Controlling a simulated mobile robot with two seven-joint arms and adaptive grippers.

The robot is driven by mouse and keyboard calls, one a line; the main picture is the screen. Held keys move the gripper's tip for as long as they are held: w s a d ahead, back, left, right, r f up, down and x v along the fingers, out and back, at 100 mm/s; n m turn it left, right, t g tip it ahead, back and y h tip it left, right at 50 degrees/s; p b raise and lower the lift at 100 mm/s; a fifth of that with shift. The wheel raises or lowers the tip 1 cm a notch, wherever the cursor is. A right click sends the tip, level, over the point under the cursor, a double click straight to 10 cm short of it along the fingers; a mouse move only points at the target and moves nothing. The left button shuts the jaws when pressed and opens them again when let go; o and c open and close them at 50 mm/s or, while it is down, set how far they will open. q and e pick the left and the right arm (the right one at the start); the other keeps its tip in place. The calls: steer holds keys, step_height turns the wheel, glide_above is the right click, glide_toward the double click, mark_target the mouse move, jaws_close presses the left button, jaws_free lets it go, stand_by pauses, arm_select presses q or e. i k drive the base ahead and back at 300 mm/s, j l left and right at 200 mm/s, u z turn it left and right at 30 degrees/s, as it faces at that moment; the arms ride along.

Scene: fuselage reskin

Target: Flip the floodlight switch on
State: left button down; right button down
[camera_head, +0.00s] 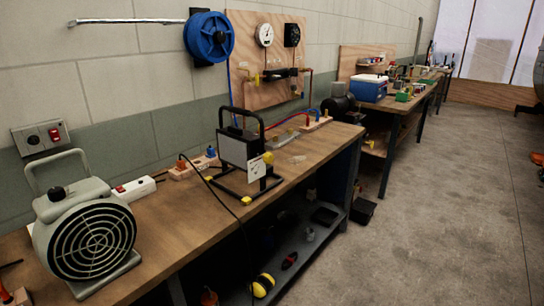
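The floodlight (233,150) stands on the wooden workbench (190,215), a boxy lamp in a black tubular frame with yellow feet. Its face appears grey and unlit. A round yellow part (268,157) sits at its right side above a pale tag (257,169); I cannot tell whether this is the switch or what position it is in. A dark cable runs from the floodlight area over the bench's front edge. Neither of my grippers shows in this view.
A grey fan heater (92,240) stands on the bench at the left. Behind it are a white power strip (132,189) and a wall switch box (40,138). A blue hose reel (209,38) and gauge board (240,70) are on the wall.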

mark_target(257, 169)
steer(key=i+l, duration=0.2)
steer(key=l, duration=0.15)
steer(key=i+l+u, duration=0.1)
steer(key=l, duration=0.25)
steer(key=i+l, duration=0.5)
steer(key=l, duration=0.25)
steer(key=i+l+u, duration=0.1)
steer(key=l, duration=0.3)
steer(key=i+l, duration=0.25)
steer(key=i+l+u, duration=0.1)
steer(key=l, duration=0.4)
steer(key=i, duration=0.1)
